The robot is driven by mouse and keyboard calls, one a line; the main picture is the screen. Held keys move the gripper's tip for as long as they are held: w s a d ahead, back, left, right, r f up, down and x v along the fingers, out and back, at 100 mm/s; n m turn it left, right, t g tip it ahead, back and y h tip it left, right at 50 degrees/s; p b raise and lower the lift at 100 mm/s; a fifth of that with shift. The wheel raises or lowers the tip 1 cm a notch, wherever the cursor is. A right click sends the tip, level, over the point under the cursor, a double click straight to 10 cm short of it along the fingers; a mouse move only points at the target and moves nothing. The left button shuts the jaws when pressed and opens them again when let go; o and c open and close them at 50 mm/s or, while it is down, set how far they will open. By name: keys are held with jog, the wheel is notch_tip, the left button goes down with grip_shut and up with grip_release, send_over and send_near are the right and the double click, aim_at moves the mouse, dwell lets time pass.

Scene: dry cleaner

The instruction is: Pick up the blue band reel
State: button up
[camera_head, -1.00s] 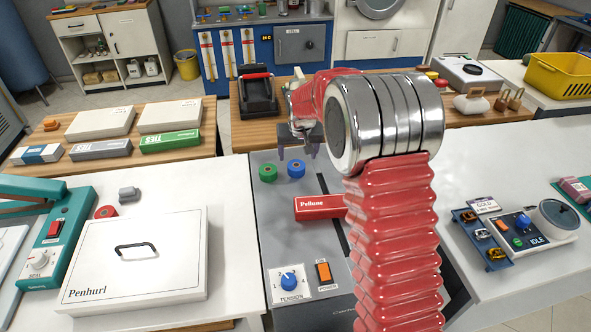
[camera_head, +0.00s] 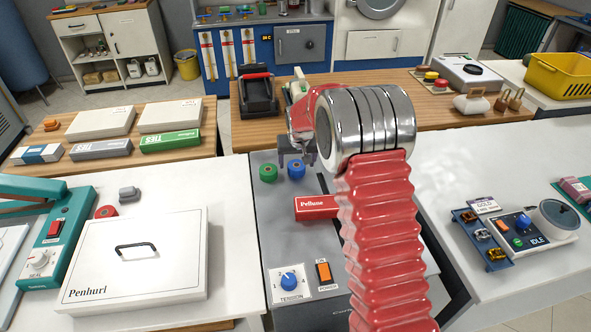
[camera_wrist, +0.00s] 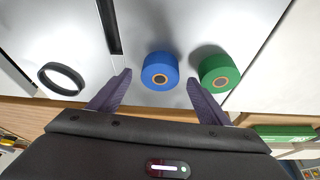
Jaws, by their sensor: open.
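The blue band reel (camera_head: 296,169) stands on the grey machine top (camera_head: 275,235), just right of the green reel (camera_head: 268,173). In the wrist view the blue reel (camera_wrist: 160,71) lies ahead of and between the spread fingertips, and the green reel (camera_wrist: 218,73) is by the right fingertip. My gripper (camera_head: 296,158) is open and empty, at the blue reel's far side in the head view; it also shows in the wrist view (camera_wrist: 157,78). I cannot tell its exact height above the machine top.
A black ring (camera_wrist: 62,78) lies left of the fingers in the wrist view. A red Peltune box (camera_head: 317,207) lies on the machine nearer the front, beside a dark slot.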

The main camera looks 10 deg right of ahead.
jog(key=shift+w+f, duration=0.25)
jog(key=shift+f, duration=0.4)
jog(key=shift+c, duration=0.4)
jog(key=c, duration=1.1)
